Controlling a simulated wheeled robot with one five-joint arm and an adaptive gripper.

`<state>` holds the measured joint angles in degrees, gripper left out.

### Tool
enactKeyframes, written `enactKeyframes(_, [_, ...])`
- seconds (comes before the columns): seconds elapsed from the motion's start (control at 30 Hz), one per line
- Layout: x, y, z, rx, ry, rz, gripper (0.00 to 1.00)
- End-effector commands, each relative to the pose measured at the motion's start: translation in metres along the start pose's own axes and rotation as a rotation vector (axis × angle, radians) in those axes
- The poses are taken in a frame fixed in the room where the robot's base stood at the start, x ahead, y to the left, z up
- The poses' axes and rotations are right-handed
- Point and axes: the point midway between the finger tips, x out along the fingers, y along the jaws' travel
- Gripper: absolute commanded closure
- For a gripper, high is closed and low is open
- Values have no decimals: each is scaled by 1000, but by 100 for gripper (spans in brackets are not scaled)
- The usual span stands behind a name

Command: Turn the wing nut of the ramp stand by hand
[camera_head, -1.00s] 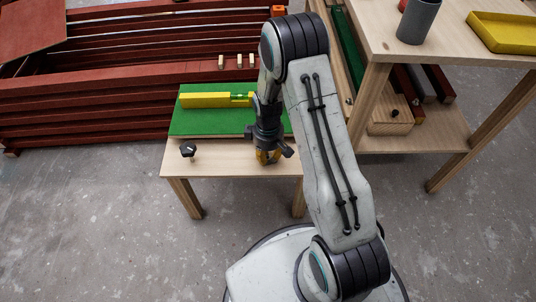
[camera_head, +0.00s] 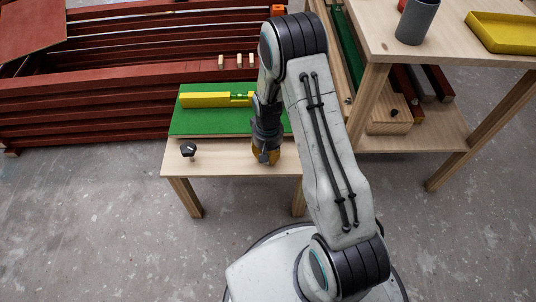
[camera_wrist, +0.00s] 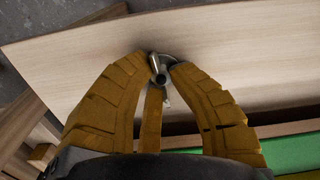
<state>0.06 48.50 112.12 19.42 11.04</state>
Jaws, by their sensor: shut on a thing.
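The ramp stand (camera_head: 222,163) is a low pale wooden stand with a green board (camera_head: 205,123) on its rear part. My gripper (camera_head: 265,157) points down at the front right of its bare wooden top. In the wrist view, the yellow fingers of my gripper (camera_wrist: 164,62) close on a small grey metal wing nut (camera_wrist: 160,72) on a stud, near the wood surface. The fingers hide the nut in the head view. A black knob (camera_head: 188,150) stands apart at the stand's front left.
A yellow spirit level (camera_head: 215,99) lies on the green board. Red battens (camera_head: 120,95) are stacked behind. At right, a wooden table (camera_head: 435,45) bears a grey cup (camera_head: 417,22) and a yellow tray (camera_head: 503,32). The floor in front is clear.

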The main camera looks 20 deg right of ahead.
Motion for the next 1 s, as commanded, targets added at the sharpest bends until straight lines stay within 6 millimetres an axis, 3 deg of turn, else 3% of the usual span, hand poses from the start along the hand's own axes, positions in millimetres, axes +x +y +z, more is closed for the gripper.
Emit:
enactKeyframes(0.77, [2,-2,3,80,-7,2,100])
enactKeyframes(0.8, [2,-2,3,80,-7,2,77])
enactKeyframes(1.0, [1,-2,1,82,-3,1,59])
